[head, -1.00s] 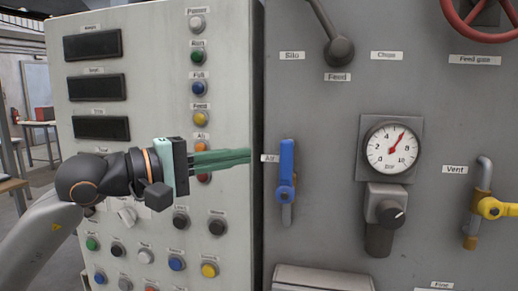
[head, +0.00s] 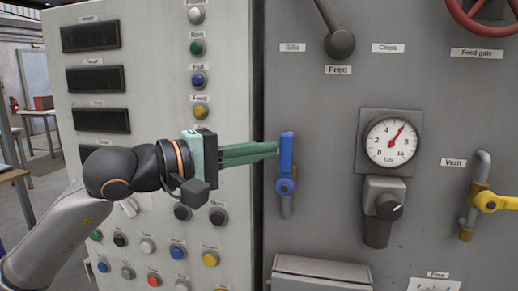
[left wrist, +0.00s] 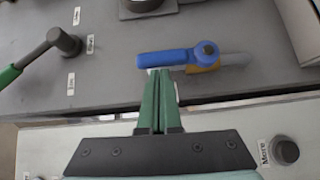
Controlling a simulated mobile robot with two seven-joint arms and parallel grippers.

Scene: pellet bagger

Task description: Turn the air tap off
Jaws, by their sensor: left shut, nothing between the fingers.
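The air tap has a blue lever (head: 286,157) that stands upright, in line with its short vertical pipe (head: 287,208) on the grey panel. In the left wrist view the blue lever (left wrist: 166,59) lies across the picture, with its pivot at the right end. My left gripper (head: 276,149) is shut and empty. Its green fingertips are at the left side of the lever's upper part, touching or very close; I cannot tell which. The fingertips also show just below the lever's free end in the left wrist view (left wrist: 158,75). My right gripper is not in view.
A pressure gauge (head: 391,141) with a knob (head: 388,207) below it stands right of the tap. A yellow vent tap (head: 494,202) is further right. A control panel (head: 146,60) with several buttons lies behind my left arm. A ledge (head: 320,266) juts out below.

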